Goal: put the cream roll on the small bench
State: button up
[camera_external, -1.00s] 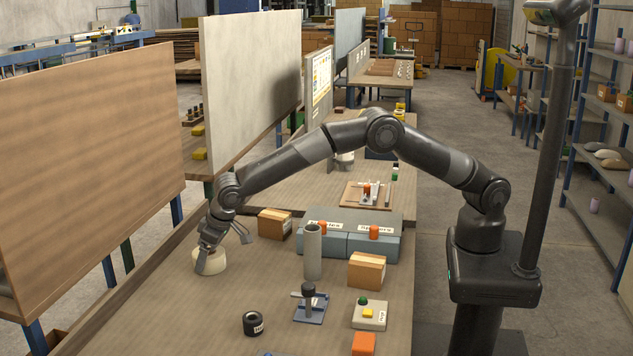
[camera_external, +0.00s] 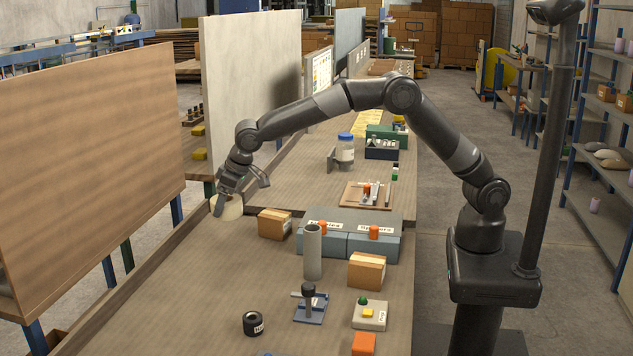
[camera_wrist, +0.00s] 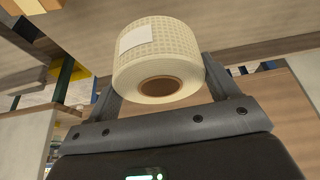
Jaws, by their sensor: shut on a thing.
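The cream roll (camera_external: 232,208) is held in the air above the far left edge of the long worktable (camera_external: 200,310). In the wrist view the cream roll (camera_wrist: 165,55) shows a pale label on its side and a brown core. My gripper (camera_external: 240,195) is shut on it, with one finger on each side; the gripper also shows in the wrist view (camera_wrist: 160,80). The roll is tilted in the wrist view. I cannot tell which of the tables or benches in view is the small bench.
A cardboard box (camera_external: 274,224), blue-grey bins (camera_external: 350,243), a grey tube (camera_external: 312,252) and a black roll (camera_external: 253,324) stand on the worktable. A large brown board (camera_external: 90,160) rises at the left. The table's left front area is clear.

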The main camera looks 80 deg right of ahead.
jog(key=s+d+m+g+h, duration=0.3)
jog(key=d+m, duration=0.7)
jog(key=d, duration=2.5)
jog(key=s+d+m+g+h, duration=0.1)
jog(key=s+d+m, duration=0.4)
jog(key=s+d, duration=0.6)
jog(key=s+d+m+g+h, duration=0.1)
jog(key=s+d+m, duration=0.5)
jog(key=d, duration=0.8)
jog(key=shift+n, duration=0.3)
jog(key=w+a+f, duration=0.4)
jog(key=w, duration=0.1)
jog(key=w+a+f, duration=0.2)
jog(key=w, duration=0.1)
jog(key=shift+w+f, duration=0.2)
jog(key=shift+f, duration=0.15)
jog(key=shift+f+y, duration=0.3)
jog(key=shift+f, duration=1.65)
jog(key=shift+f, duration=0.1)
jog(key=o, duration=1)
